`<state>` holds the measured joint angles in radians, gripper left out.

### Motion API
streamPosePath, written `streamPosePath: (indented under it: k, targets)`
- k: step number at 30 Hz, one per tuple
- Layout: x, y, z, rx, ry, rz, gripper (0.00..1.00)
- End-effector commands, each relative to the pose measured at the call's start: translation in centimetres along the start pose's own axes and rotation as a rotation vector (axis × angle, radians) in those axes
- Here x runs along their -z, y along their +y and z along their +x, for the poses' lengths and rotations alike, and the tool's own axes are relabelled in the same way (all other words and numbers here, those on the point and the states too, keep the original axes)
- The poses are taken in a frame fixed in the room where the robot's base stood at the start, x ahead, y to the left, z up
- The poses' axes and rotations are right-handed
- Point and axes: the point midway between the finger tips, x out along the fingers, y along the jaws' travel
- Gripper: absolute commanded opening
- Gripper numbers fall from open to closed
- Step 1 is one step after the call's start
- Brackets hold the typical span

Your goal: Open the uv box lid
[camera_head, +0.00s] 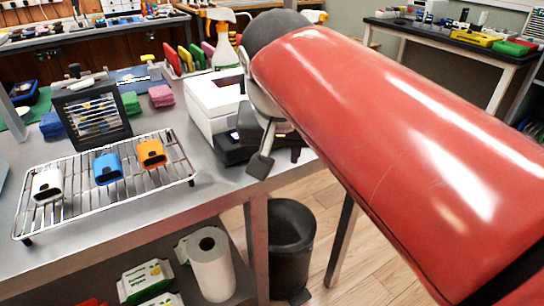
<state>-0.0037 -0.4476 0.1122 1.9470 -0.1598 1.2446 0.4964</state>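A white box (211,104), which looks like the uv box, stands on the grey bench right of the wire rack. Its top looks flat and closed, though its right side is partly hidden behind my arm. My gripper (258,150) hangs at the box's right front, near the bench's right edge. A grey finger-like part points down there, close to a black part at the box's front. I cannot tell whether it touches the box or whether the fingers are apart.
A wire rack (75,212) holds white, blue and orange devices. A black framed panel (93,115) stands behind it. Spray bottles (223,45) and coloured holders are at the back. A black bin (291,240) stands on the floor. My red arm covers the right side.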

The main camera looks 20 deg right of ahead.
Motion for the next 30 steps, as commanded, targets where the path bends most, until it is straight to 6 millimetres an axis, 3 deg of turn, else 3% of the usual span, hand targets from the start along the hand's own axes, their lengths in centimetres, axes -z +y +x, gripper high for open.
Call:
streamPosePath:
  k: [9,26,30]
  targets:
    - [-2.6,1.0,1.9,0.035,0.002,-0.080,0.33]
    - [-3.0,1.2,2.3,0.042,0.003,-0.093,0.33]
    - [-5.6,2.1,4.1,0.073,0.008,-0.155,0.33]
